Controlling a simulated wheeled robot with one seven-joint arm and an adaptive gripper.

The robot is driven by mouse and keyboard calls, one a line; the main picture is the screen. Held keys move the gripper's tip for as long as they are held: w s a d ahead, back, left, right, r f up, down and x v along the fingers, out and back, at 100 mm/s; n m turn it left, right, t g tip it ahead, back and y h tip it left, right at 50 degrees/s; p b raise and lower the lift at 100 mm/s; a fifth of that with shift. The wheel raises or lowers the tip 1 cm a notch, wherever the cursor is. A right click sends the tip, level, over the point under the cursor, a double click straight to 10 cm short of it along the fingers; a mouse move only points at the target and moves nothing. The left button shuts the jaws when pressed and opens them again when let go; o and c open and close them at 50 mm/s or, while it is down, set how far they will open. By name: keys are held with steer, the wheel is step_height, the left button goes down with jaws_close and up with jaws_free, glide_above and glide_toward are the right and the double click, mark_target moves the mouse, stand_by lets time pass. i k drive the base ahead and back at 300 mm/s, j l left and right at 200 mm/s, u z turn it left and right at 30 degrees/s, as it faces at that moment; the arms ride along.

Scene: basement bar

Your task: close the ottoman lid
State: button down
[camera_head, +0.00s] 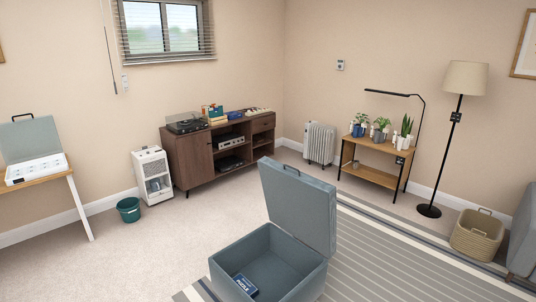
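The ottoman (226,273) is a blue-grey box in the lower middle of the head view, standing partly on a striped rug. Its lid (300,207) stands open, raised steeply at the right rear side of the box. Inside the box lies a dark blue puzzle box (245,285). The bottom of the ottoman is cut off by the frame edge. My gripper is not in view.
The striped rug (400,262) lies right of the ottoman. Carpet to its left is clear, with a green bin (129,209) and a white appliance (153,175) farther back. A woven basket (476,236) and floor lamp (457,130) stand at right.

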mark_target(304, 205)
steer(key=i+l+z, duration=0.2)
steer(key=i+z, duration=0.7)
steer(key=i+j+z, duration=0.15)
steer(key=i+z, duration=0.35)
steer(key=i+u, duration=0.25)
steer(key=i, duration=0.4)
steer(key=i+l+u, duration=0.2)
steer(key=i, duration=0.4)
steer(key=i+j+u, duration=0.15)
steer(key=u, duration=0.35)
steer(key=i+u, duration=0.5)
steer(key=i+l+u, duration=0.1)
steer(key=u, duration=0.4)
steer(key=i, duration=0.1)
